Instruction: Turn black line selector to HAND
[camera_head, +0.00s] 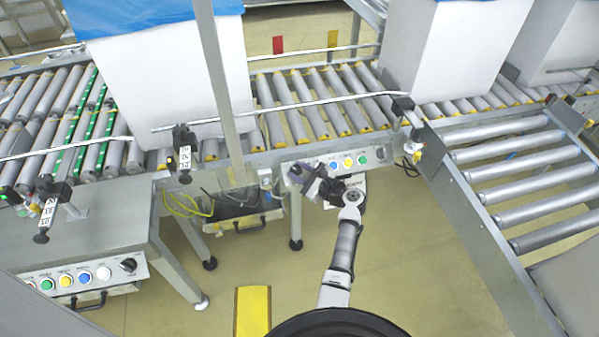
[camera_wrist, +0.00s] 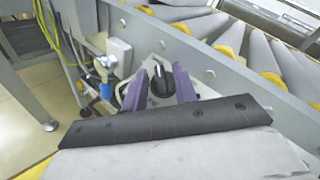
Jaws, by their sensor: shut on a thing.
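A black selector knob (camera_wrist: 161,82) with a pale pointer mark shows in the wrist view, on a small light panel on the conveyor's side. My gripper (camera_wrist: 159,88) has its two purple fingers on either side of the knob and is shut on it. The pointer mark leans up and to the left in that view. Any lettering around the knob is too small to read or hidden. In the head view my gripper (camera_head: 303,176) is at the left end of the button panel (camera_head: 322,166), and hides the knob.
Another button panel (camera_head: 85,277) is at lower left. A roller conveyor (camera_head: 310,100) carries large white boxes (camera_head: 150,75) behind. A side conveyor (camera_head: 520,175) stands right. Cables (camera_wrist: 85,75) hang left of the knob.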

